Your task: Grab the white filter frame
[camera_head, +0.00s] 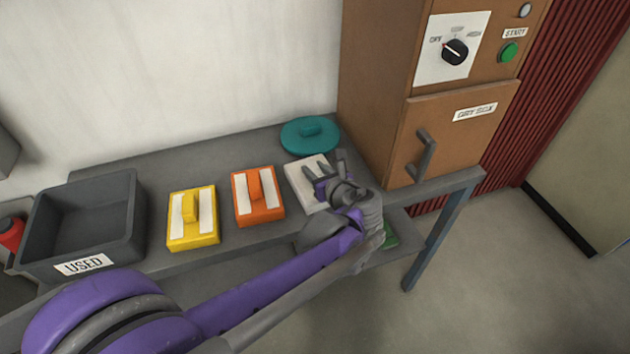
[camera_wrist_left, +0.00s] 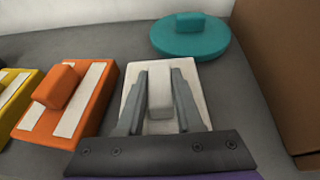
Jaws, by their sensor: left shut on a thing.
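The white filter frame (camera_head: 297,176) lies on the grey bench, right of the orange frame and in front of the teal lid. My left gripper (camera_head: 322,171) reaches over it from the front right and hides part of it. In the left wrist view, the white frame (camera_wrist_left: 133,79) has a raised block handle (camera_wrist_left: 158,92). My left gripper's fingers (camera_wrist_left: 160,88) stand on either side of that handle and are shut on it. The frame appears to rest on the bench. My right gripper is not in view.
An orange frame (camera_head: 257,205), a yellow frame (camera_head: 193,236) and a grey bin labelled USED (camera_head: 82,250) stand to the left. A round teal lid (camera_head: 310,146) is behind. A brown cabinet (camera_head: 377,92) with a handle (camera_head: 427,155) rises at right.

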